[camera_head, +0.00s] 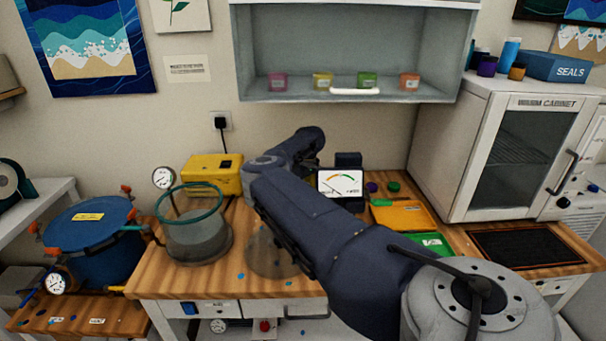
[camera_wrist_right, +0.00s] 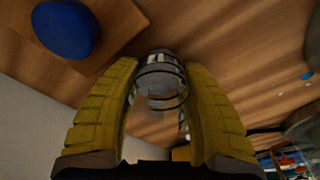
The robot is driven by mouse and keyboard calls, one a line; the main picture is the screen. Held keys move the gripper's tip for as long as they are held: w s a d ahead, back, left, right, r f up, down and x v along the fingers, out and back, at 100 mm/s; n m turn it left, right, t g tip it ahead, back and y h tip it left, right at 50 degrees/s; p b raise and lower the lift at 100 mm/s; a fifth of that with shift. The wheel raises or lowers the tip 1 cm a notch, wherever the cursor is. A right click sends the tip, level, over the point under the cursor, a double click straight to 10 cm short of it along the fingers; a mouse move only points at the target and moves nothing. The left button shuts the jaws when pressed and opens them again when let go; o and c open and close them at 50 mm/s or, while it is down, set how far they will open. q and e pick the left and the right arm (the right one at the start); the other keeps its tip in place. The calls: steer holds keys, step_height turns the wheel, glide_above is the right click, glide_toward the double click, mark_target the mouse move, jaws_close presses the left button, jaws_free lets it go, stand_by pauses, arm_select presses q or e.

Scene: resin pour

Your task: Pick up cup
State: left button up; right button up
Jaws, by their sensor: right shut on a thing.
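In the right wrist view, a clear cup with dark rings (camera_wrist_right: 160,97) sits between the two yellow fingers of my right gripper (camera_wrist_right: 160,72). The fingers are shut on its sides. Wood shows behind the cup; I cannot tell whether the cup touches it. In the head view my right arm reaches in from the lower right across the bench, and its gripper and the cup cannot be made out. My left gripper is in neither view.
A grey pot with a green rim (camera_head: 195,235) and a clear vessel (camera_head: 268,255) stand on the wooden bench. A blue tank (camera_head: 90,242) is at left. Yellow (camera_head: 402,216) and green (camera_head: 432,243) trays and a white cabinet (camera_head: 520,140) are at right. Small cups line a wall shelf (camera_head: 340,97).

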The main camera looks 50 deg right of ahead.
steer(key=c, duration=0.3)
steer(key=shift+c, duration=0.2)
